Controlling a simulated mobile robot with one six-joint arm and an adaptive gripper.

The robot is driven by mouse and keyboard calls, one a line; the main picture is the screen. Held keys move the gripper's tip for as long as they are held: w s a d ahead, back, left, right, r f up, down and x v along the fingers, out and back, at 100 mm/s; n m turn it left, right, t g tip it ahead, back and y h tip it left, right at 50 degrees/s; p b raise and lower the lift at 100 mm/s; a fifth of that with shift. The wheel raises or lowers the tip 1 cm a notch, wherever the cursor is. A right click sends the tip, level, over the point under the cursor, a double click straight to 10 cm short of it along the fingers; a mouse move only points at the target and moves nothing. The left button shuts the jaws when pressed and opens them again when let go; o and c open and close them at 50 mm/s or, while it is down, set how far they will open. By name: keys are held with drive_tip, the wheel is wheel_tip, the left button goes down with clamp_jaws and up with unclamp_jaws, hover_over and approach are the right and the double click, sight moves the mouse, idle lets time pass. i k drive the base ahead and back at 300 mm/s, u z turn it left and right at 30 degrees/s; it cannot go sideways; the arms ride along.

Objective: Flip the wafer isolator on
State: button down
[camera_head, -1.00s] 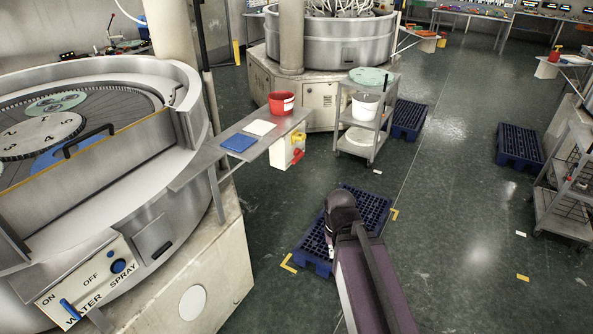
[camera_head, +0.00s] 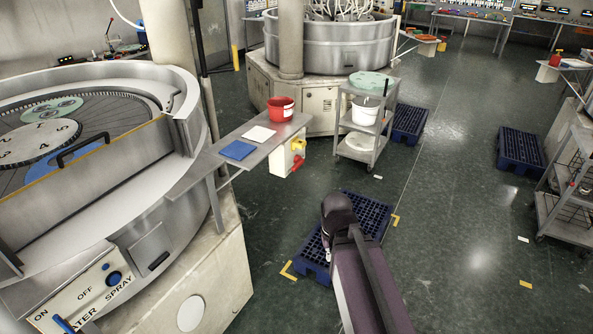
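No label in view names the wafer isolator. A cream switch box (camera_head: 283,162) hangs under the steel shelf, with a yellow knob (camera_head: 298,145) and a red handle (camera_head: 296,162) on its right side. Their on or off setting cannot be told. At lower left, a panel (camera_head: 85,296) marked ON, OFF and WATER SPRAY has a round blue knob (camera_head: 115,278) and a blue lever (camera_head: 63,324), cut by the frame's bottom edge. My dark arm reaches up from the bottom centre, over a blue pallet, apart from the box. My gripper cannot be made out.
The steel shelf (camera_head: 215,166) carries a red bucket (camera_head: 281,110), a white pad and a blue pad (camera_head: 237,150). A big round machine (camera_head: 130,190) fills the left.

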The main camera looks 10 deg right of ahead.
sight(298, 159)
drive_tip(key=u, duration=0.2)
drive_tip(key=i, duration=1.05)
drive_tip(key=z, duration=0.2)
